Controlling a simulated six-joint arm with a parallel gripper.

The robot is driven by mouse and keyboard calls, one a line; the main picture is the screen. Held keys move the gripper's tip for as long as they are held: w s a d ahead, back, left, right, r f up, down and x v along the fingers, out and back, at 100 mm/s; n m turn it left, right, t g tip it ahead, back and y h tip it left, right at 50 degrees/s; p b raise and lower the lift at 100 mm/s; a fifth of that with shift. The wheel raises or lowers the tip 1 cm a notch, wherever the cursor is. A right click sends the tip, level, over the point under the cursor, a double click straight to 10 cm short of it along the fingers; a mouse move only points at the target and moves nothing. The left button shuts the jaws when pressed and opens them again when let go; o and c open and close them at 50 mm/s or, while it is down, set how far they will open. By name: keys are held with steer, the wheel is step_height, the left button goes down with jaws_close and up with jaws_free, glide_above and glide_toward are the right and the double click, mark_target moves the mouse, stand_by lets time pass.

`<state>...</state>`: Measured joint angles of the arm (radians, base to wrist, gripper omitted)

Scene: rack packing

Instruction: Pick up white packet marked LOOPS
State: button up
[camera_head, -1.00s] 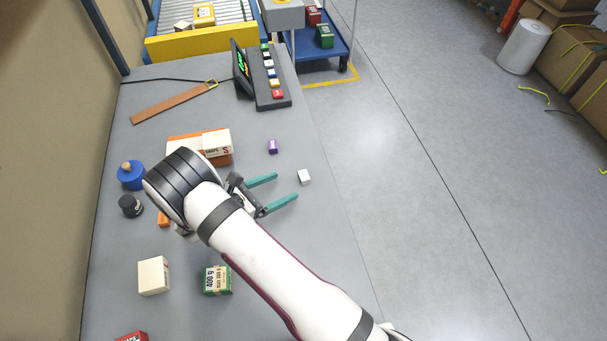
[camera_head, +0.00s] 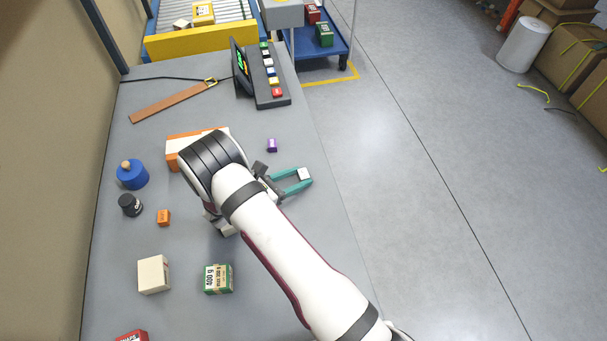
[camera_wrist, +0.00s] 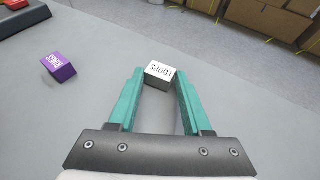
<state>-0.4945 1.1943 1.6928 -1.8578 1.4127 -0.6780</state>
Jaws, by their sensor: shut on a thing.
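The white packet marked LOOPS (camera_wrist: 159,74) sits between the teal fingertips in the wrist view, its printed word showing upside down. It also shows as a small white box in the head view (camera_head: 304,174), near the right edge of the grey table. My gripper (camera_wrist: 157,80) is shut on the packet, with a finger on each side. In the head view my gripper (camera_head: 301,179) reaches right across the table, low over it. I cannot tell whether the packet is lifted off the table.
A purple packet (camera_head: 272,145) lies close by, up and left of the gripper. An orange and white box (camera_head: 185,147) is partly behind my arm. A cream box (camera_head: 153,275) and a green box (camera_head: 218,279) stand nearer. A button panel (camera_head: 270,85) is at the far end.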

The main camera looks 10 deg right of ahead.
jaws_close()
